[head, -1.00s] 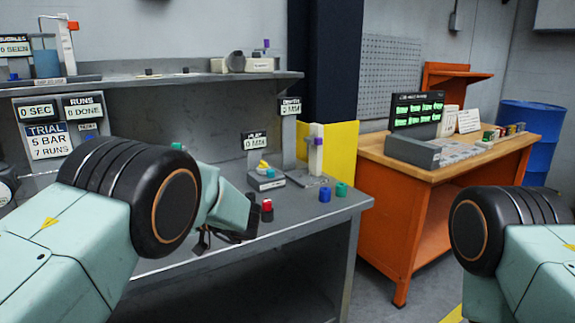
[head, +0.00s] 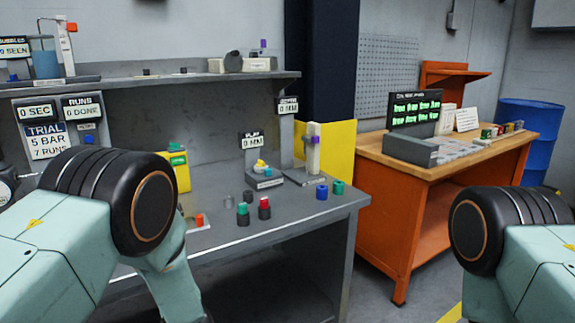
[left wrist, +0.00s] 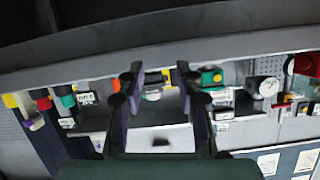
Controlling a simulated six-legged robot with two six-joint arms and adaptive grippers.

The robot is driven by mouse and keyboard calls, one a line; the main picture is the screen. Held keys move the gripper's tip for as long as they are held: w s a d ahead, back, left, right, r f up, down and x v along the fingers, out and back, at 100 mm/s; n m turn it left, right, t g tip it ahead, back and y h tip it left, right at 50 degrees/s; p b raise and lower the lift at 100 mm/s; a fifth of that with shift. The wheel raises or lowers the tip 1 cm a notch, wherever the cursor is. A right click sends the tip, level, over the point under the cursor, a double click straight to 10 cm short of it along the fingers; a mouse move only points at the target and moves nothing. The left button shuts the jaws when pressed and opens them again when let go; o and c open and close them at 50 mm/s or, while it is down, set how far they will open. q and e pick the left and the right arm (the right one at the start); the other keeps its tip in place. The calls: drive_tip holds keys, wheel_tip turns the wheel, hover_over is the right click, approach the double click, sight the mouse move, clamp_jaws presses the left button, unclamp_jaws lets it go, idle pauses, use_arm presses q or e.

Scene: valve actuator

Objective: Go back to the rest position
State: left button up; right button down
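My left arm bends down in front of the grey bench (head: 300,220) in the head view, and its gripper is out of sight there. In the left wrist view my left gripper (left wrist: 159,88) has its two dark fingers apart with nothing held between them. Bench items show beyond the fingers. My right arm's dark joint is at the right edge of the head view; its gripper is outside the picture.
On the bench stand a red-topped cylinder (head: 264,208), a green-topped cylinder (head: 242,214), a blue cap (head: 321,192) and a yellow box (head: 180,172). An orange workbench (head: 385,205) and a blue barrel (head: 530,135) stand right. Floor between the benches is clear.

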use_arm(q)
drive_tip(key=s+f+m+g+h, duration=0.2)
drive_tip(key=s+f+g+h, duration=0.1)
drive_tip(key=s+f, duration=0.65)
drive_tip(key=s+d+f+g+h+b, duration=0.1)
drive_tip(key=s+f+g, duration=0.2)
drive_tip(key=s, duration=0.8)
drive_tip(key=s+d+f+m+g+h+b, duration=0.1)
drive_tip(key=s+d+f+g+h, duration=0.1)
drive_tip(key=s, duration=1)
drive_tip(key=s+d+f+m+g+h+b, duration=0.1)
drive_tip(key=s+f+g, duration=0.3)
drive_tip(key=s, duration=0.7)
drive_tip(key=shift+s+d+f+h, duration=0.15)
drive_tip(key=shift+s+f+h, duration=0.1)
drive_tip(key=shift+h, duration=0.15)
drive_tip(key=shift+s+r, duration=0.1)
